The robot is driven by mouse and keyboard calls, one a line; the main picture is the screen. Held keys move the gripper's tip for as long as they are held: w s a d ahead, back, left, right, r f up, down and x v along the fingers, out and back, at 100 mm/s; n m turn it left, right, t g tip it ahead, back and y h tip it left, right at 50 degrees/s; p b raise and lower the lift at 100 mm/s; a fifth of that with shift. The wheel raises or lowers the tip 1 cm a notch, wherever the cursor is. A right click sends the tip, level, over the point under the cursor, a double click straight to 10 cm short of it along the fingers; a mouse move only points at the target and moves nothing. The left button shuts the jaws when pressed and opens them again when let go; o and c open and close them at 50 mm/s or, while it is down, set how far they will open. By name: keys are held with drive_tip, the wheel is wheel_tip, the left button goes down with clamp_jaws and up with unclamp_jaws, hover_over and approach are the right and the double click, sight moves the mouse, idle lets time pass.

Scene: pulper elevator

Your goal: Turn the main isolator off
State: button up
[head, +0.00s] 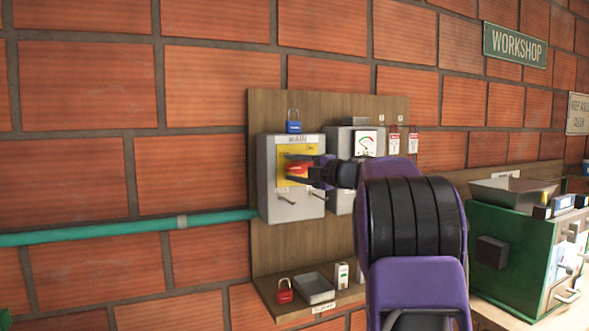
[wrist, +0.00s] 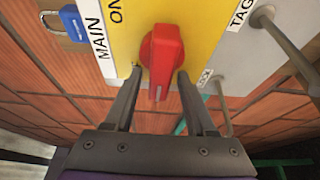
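The main isolator (head: 279,207) is a grey box labelled MAIN with a yellow plate (wrist: 195,35) and a red rotary handle (wrist: 162,62). In the head view the handle (head: 297,168) shows partly behind my gripper. In the wrist view the handle lies along the line between my fingers, near the word ON. My gripper (wrist: 158,82) is open, with one finger on each side of the handle's lower part. A gap shows on the left; I cannot tell whether the right finger touches it.
A blue padlock (head: 294,124) hangs above the box. A second grey box with a meter (head: 366,143) stands to its right, with red tags beyond. Pegs (wrist: 285,40) stick out near the handle. A shelf below holds a red padlock (head: 284,291) and a tray (head: 315,288).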

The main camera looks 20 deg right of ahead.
drive_tip(key=b+v, duration=0.1)
drive_tip(key=v, duration=1.6)
drive_tip(key=shift+s, duration=0.2)
drive_tip(key=shift+d, duration=0.1)
